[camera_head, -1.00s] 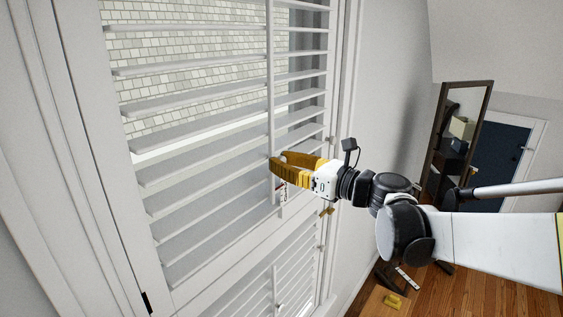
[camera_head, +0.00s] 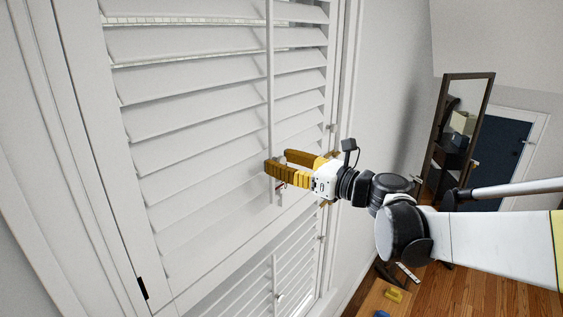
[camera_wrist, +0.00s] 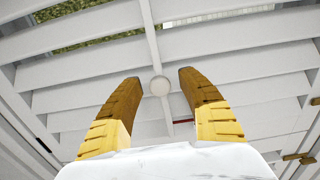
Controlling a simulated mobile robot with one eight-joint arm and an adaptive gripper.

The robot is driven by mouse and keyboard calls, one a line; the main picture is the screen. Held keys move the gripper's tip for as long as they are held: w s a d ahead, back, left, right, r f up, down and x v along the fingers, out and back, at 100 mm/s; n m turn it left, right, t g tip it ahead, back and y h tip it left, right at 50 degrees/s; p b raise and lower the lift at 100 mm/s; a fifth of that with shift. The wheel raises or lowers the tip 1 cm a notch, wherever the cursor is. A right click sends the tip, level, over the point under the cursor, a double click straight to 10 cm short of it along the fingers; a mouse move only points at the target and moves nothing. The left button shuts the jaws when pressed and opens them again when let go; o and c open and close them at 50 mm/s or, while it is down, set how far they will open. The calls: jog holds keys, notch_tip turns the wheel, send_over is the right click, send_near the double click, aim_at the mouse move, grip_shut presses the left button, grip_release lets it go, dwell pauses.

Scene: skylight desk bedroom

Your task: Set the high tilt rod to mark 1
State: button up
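The high tilt rod (camera_head: 270,90) is the thin white upright bar on the upper shutter's slats (camera_head: 190,95). The slats are tilted nearly shut, with thin strips of outside showing near the top. My gripper (camera_head: 279,160) is at the rod's lower part, its yellow fingers apart. A small red mark (camera_wrist: 183,121) shows below the knob; no mark number can be read, and my gripper partly hides that area.
A lower shutter (camera_head: 290,285) with its own small knob (camera_head: 279,296) is below. The window frame (camera_head: 348,100) stands close to the right of my gripper. A wooden surface (camera_head: 375,302) with small items is at the bottom. A mirror (camera_head: 462,125) stands further right.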

jog(key=v, duration=1.2)
jog(key=s+a+f+n+g+h+b, duration=0.1)
jog(key=s+f+n+g+h+b, duration=0.15)
jog(key=s+f+n+b, duration=0.65)
jog(key=a+f+n+g+h+b, duration=0.1)
jog(key=f+h+b, duration=0.3)
jog(key=f, duration=1.1)
jog(key=s+d+f+n+h+b, duration=0.4)
jog(key=f+n+b, duration=0.3)
jog(key=f, duration=0.4)
jog(key=s+d+f+n+h+b, duration=0.3)
jog(key=s+d+f+n+b, duration=0.3)
jog(key=f, duration=0.5)
jog(key=s+n+b, duration=0.1)
jog(key=n+b, duration=0.1)
jog(key=b, duration=0.1)
jog(key=shift+d+f+n+h, duration=0.3)
jog(key=shift+d+f+h, duration=0.05)
jog(key=shift+d+f, duration=0.05)
